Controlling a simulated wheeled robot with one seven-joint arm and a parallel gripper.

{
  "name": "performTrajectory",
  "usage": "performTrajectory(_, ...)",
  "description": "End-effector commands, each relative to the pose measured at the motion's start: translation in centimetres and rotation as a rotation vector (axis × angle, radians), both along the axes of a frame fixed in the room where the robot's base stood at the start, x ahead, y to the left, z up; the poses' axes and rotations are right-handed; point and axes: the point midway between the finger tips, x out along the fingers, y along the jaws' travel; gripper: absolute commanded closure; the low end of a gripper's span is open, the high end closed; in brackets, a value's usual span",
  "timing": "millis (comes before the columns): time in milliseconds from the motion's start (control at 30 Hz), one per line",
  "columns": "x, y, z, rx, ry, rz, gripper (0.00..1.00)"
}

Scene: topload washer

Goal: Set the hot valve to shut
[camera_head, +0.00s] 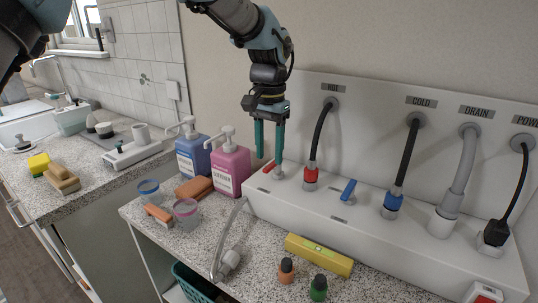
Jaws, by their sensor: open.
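The hot valve's red lever (268,167) sits at the left end of the white valve box (340,214). A grey metal fitting shows just right of it. My gripper (269,158) points down with two teal fingers, open and empty, right over the red lever. I cannot tell whether the fingertips touch the lever or the fitting, and the right finger hides part of that spot. The black hot hose (320,135), with a red collar, runs from the box up to the panel under the HOT label (333,87).
A blue cold lever (348,189), cold hose (406,155), drain hose (465,165) and power cord (519,195) stand to the right. Pink (230,170) and blue (192,158) pump bottles stand close left. A yellow level (318,255) and loose hose (227,245) lie in front.

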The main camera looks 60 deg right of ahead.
Motion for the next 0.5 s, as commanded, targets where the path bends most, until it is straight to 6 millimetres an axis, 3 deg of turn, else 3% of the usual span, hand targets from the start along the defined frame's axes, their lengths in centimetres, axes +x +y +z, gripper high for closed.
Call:
performTrajectory(200, 0.0, 0.0, -1.9, 0.000, 0.000, 0.000, 0.50)
performTrajectory(500, 0.0, 0.0, -2.2, -0.001, 0.000, 0.000, 0.50)
